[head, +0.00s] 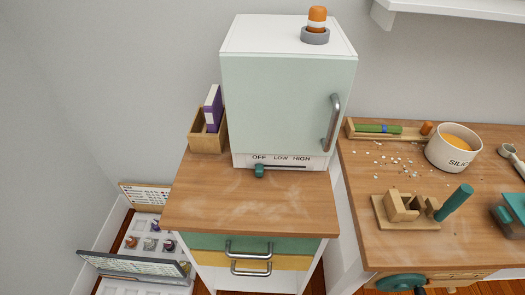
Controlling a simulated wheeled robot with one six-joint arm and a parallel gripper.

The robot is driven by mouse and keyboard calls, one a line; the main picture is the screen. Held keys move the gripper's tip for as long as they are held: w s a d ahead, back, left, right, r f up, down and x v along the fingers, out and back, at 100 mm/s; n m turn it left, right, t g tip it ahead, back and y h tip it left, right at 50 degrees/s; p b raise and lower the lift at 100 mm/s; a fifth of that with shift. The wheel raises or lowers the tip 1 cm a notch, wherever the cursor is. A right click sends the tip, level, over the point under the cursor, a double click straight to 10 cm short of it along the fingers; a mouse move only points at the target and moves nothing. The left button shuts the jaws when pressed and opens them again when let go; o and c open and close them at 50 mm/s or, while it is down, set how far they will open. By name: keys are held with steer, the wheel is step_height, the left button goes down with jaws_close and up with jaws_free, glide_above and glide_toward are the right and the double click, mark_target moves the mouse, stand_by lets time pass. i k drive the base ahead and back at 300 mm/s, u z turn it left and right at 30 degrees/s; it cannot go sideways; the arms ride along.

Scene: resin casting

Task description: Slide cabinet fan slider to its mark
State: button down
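The cabinet (285,105) is a pale green and white box standing on a wooden-topped stand. Its door is shut and has a grey vertical handle (332,122) at the right. On the white strip below the door are the words OFF, LOW and HIGH above a dark horizontal slot (290,167). The teal fan slider (259,171) sits at the left end of the slot, under OFF. No separate mark beyond the words can be made out. My gripper is not in view.
The stand's wooden top (245,205) is clear in front of the slider. A wooden box (205,142) with a purple packet stands left of the cabinet. An orange-capped piece (317,18) is on top. The right bench holds a SILIC-labelled tub (453,155) and a wooden fixture (400,210).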

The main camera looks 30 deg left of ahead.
mark_target(259, 168)
steer(key=u, duration=1.15)
